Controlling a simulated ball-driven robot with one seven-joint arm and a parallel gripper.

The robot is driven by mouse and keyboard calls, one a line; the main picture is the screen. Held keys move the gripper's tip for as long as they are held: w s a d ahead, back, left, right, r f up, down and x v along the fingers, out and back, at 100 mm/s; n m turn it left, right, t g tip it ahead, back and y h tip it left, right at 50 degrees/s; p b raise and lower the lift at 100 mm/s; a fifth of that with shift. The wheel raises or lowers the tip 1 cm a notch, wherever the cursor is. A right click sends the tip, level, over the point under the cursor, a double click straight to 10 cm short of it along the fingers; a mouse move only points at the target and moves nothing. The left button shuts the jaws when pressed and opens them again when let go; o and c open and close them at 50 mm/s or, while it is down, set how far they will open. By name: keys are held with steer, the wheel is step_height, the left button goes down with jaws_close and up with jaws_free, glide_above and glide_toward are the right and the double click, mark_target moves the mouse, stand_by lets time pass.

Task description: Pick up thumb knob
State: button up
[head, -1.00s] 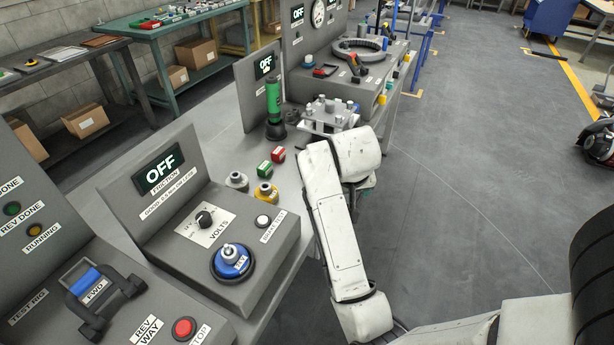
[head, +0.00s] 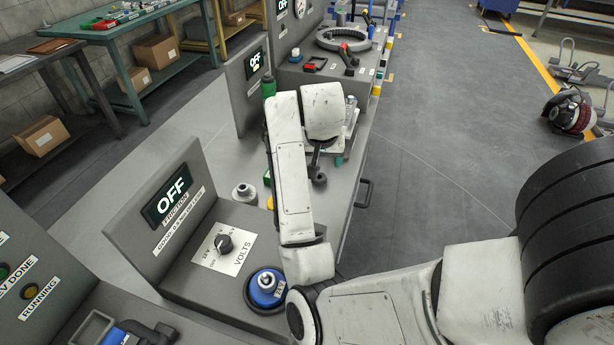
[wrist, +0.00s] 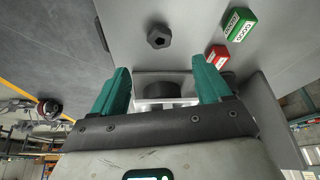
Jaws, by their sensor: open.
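The thumb knob is most likely the small dark lobed knob (wrist: 159,38), which sits on the grey bench top in the wrist view. My gripper (wrist: 160,68) shows there with two teal fingers spread apart. The knob lies beyond the fingertips, roughly midway between them and not touching them. In the head view my white arm covers much of this part of the bench. A dark form shows just below the arm's end there, but I cannot tell whether it is the knob or part of my wrist.
A red block (wrist: 217,56) and a green block (wrist: 239,22) lie to the right of the knob. A control box with a blue knob (head: 266,289) stands nearer on the bench. A ring-shaped part (head: 343,39) sits farther back.

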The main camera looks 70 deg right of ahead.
mark_target(319, 179)
steer(key=x, duration=1)
steer(key=shift+f, duration=0.25)
steer(key=c, duration=1)
steer(key=shift+o, duration=0.2)
steer(key=shift+r, duration=0.1)
